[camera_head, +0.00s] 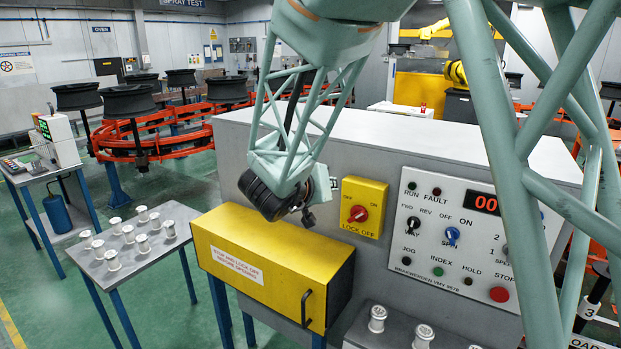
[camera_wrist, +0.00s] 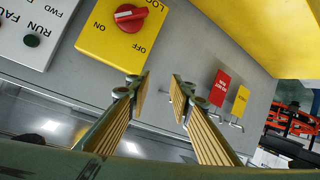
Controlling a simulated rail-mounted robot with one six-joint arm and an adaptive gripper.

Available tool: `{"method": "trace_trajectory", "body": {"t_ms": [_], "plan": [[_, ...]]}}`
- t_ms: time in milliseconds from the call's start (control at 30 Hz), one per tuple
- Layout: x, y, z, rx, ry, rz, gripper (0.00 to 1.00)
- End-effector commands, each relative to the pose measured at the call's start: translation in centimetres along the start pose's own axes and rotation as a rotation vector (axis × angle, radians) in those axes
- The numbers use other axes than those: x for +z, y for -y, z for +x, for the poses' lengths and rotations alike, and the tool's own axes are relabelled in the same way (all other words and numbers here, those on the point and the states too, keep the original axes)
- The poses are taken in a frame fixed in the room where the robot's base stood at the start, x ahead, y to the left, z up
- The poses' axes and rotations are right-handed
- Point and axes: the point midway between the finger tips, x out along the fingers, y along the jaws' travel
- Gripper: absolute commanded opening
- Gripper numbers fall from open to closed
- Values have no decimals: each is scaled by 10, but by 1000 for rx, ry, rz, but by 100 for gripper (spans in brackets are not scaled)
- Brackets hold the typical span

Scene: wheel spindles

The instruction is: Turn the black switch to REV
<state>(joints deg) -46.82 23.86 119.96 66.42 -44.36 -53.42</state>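The black switch (camera_head: 413,224) is a small knob on the white control panel (camera_head: 460,275), below the FWD and REV labels. Its handle is too small for me to tell which label it points at. My gripper (camera_head: 306,208) is left of the panel, in front of the grey cabinet, below and left of the yellow lock-off plate. In the wrist view my gripper (camera_wrist: 159,82) has its two ribbed fingers apart, with nothing between them. There the panel (camera_wrist: 28,30) shows only partly at the upper left, and the black switch is not visible.
The yellow lock-off plate (camera_head: 364,207) with a red rotary switch (camera_head: 358,214) is between my gripper and the panel. A blue switch (camera_head: 452,235) is right of the black one. A yellow box (camera_head: 270,265) is below my gripper. Red (camera_wrist: 220,88) and yellow tags (camera_wrist: 240,100) hang nearby.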

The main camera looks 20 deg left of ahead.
Motion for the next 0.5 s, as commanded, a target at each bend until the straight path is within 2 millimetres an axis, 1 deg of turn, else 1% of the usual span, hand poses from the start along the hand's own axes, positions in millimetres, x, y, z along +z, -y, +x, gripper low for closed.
{"method": "trace_trajectory", "body": {"t_ms": [100,233,500], "plan": [[-11,8,3,-22,-8,-2,20],[-20,17,5,-45,-15,-8,20],[-30,26,6,-70,-23,-13,20]]}}
